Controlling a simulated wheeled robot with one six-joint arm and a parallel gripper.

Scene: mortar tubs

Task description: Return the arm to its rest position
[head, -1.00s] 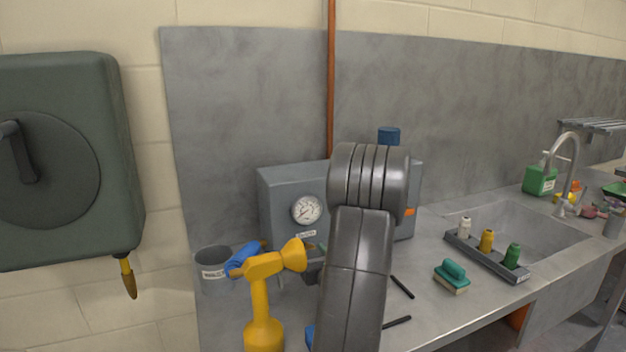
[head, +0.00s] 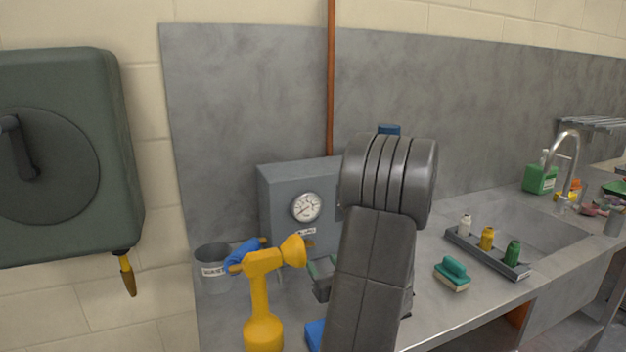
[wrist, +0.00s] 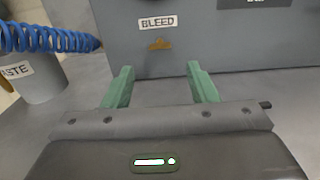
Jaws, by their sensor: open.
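My gripper (wrist: 160,85) shows in the wrist view with its two green fingers apart and nothing between them. Beyond the fingers is the grey box's front with a BLEED label (wrist: 157,22) and a small brass fitting (wrist: 159,44) under it. In the head view my dark arm rises in front of the bench and covers the right part of the grey gauge box (head: 282,190). Part of my gripper (head: 322,278) shows at the arm's left, low in front of the box; its fingertips are hard to make out there.
A waste cup (head: 212,270) with a blue coiled hose (wrist: 50,38) stands left of the gripper. The bench between arm and brush has free room.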

